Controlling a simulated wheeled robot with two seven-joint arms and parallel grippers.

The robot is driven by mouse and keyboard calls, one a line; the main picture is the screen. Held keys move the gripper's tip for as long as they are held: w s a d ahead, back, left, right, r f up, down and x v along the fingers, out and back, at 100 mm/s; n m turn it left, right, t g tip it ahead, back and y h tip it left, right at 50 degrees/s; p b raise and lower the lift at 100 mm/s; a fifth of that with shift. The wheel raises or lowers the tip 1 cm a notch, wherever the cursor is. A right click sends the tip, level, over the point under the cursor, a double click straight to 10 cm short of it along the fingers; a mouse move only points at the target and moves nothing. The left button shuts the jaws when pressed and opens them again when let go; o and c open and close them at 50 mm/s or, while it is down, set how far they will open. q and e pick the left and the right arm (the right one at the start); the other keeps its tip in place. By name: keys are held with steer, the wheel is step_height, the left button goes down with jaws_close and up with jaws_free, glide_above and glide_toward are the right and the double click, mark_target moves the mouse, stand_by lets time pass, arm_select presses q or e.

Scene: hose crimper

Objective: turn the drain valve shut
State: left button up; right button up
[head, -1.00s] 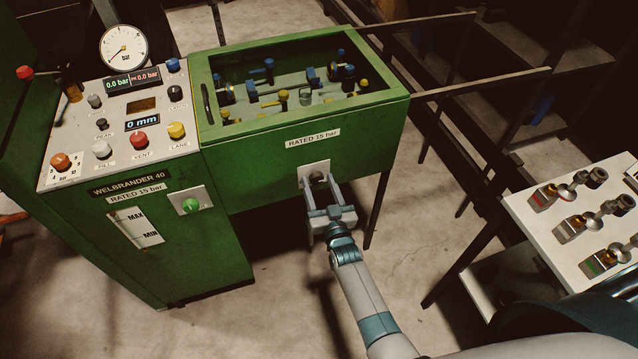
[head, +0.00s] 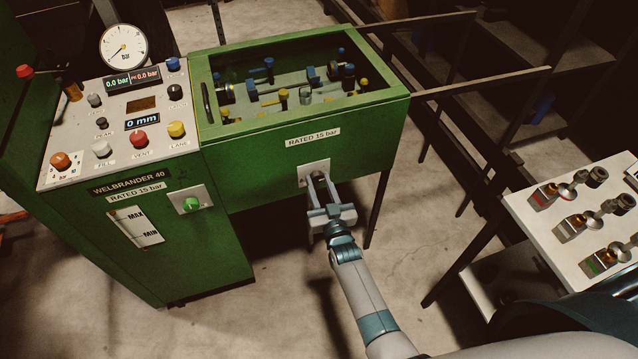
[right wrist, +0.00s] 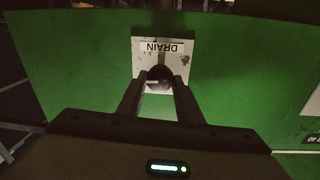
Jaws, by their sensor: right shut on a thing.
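In the head view the same plate (head: 314,167) sits below the RATED 15 bar label. My right gripper (head: 319,181) reaches it from the front. In the right wrist view its two fingers (right wrist: 160,83) stand on either side of the knob, shut on it. The fingers hide part of the knob, and I cannot tell its turn angle. My left gripper is not in view.
The green tank (head: 260,172) stands on dark legs beside the control cabinet (head: 185,262). A white table (head: 545,232) with fittings stands at the right. Dark rails (head: 480,84) run behind the tank.

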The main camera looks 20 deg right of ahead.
steer(key=shift+f+n, duration=0.1)
steer(key=shift+n, duration=0.8)
steer(key=n+b, duration=0.1)
steer(key=n, duration=0.1)
steer(key=shift+n, duration=0.3)
steer(key=n+b, duration=0.1)
steer(key=n, duration=0.2)
steer(key=shift+f+n, duration=0.1)
steer(key=shift+n, duration=0.2)
steer(key=n+b, duration=0.1)
steer(key=n, duration=0.3)
steer(key=n+y+b, duration=0.1)
steer(key=n+b, duration=0.1)
steer(key=n, duration=0.2)
steer(key=shift+f+n+t, duration=0.1)
steer(key=shift+n+t, duration=0.2)
steer(key=shift+n, duration=0.1)
steer(key=shift+n+b, duration=0.4)
steer(key=shift+n, duration=0.2)
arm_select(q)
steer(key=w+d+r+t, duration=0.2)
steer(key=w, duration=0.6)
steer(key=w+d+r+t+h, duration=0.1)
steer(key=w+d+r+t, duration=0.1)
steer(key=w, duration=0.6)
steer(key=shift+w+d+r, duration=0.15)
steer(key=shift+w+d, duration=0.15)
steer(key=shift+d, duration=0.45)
